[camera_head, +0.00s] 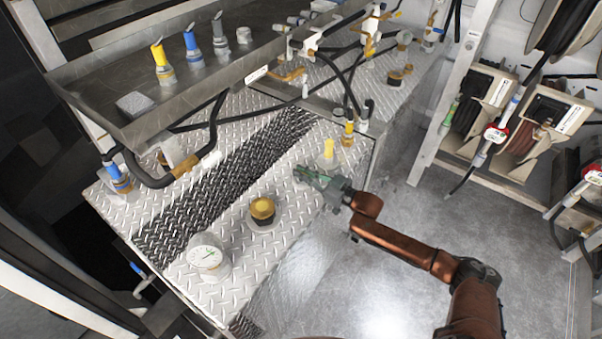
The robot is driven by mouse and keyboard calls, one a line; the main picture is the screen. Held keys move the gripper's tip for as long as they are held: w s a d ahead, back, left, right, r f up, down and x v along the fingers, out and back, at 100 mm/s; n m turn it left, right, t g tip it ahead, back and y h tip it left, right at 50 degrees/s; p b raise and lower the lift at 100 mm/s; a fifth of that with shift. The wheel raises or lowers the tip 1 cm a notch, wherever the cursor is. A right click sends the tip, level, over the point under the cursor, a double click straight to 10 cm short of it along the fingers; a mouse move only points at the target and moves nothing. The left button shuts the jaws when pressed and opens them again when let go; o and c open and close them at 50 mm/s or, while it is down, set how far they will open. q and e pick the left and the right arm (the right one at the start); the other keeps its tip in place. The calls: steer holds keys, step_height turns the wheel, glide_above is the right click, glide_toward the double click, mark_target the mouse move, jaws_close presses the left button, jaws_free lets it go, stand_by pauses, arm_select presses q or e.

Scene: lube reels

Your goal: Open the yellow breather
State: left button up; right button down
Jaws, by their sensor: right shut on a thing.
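The yellow breather (328,151) stands upright near the right edge of the diamond-plate tank top. It has a yellow upper part and a pale lower part. My right gripper (311,176) reaches in from the right, low against the near side of the breather. My left gripper is not in view.
Another yellow-topped fitting (348,131) is just behind the breather. A metal shelf (200,75) with capped fittings overhangs the left. Hose reels (535,130) are at right.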

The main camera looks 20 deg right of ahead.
steer(key=shift+r, duration=0.15)
steer(key=c, duration=2)
jaws_free()
steer(key=shift+c, duration=0.2)
steer(key=v, duration=1.2)
steer(key=shift+d, duration=0.1)
